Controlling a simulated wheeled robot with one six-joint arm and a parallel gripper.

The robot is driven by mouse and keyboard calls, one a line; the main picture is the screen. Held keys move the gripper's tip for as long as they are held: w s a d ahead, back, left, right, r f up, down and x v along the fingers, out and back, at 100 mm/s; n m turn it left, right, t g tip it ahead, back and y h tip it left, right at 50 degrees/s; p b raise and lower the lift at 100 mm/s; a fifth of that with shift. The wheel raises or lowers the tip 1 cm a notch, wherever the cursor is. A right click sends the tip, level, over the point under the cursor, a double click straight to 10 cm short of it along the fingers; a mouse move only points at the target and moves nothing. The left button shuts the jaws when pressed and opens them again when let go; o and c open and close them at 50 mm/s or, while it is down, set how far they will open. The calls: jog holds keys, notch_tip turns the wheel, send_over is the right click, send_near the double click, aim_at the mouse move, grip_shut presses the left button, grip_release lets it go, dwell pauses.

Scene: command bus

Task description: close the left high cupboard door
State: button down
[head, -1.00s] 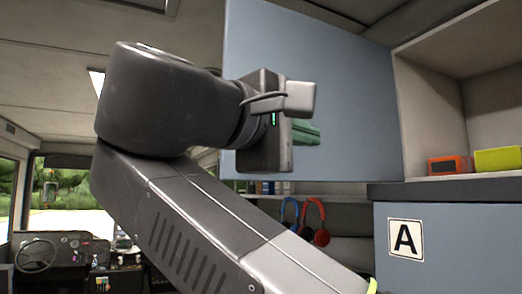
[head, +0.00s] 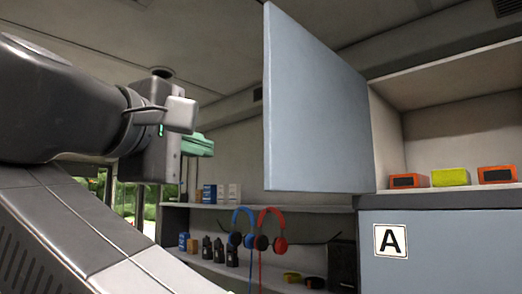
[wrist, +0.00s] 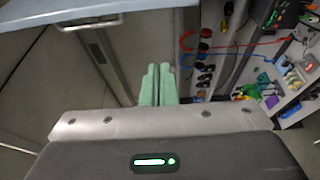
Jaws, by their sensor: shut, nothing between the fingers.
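The blue-grey cupboard door (head: 318,105) stands open in the head view, hinged at its right edge beside the open high cupboard (head: 455,110) and swung out towards me. My gripper (head: 203,145) is left of the door's free edge in the head view, with a visible gap between them in the picture. Its green fingers (wrist: 157,84) are together and empty in the wrist view. A blue-grey edge, likely the door (wrist: 50,30), crosses the top left of the wrist view. Whether the gripper is in front of or behind the door plane is hard to tell.
Inside the cupboard are orange (head: 408,181) and yellow (head: 453,177) boxes. Below it is a blue-grey panel marked A (head: 390,241). Left of that, shelves hold blue (head: 243,222) and red (head: 272,225) headphones and small items.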

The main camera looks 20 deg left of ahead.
jog(key=w+d+p, duration=0.2)
jog(key=w+d, duration=0.2)
jog(key=w, duration=0.3)
jog(key=shift+w+d, duration=0.15)
jog(key=shift+w, duration=0.25)
jog(key=shift+d, duration=0.1)
dwell(0.5)
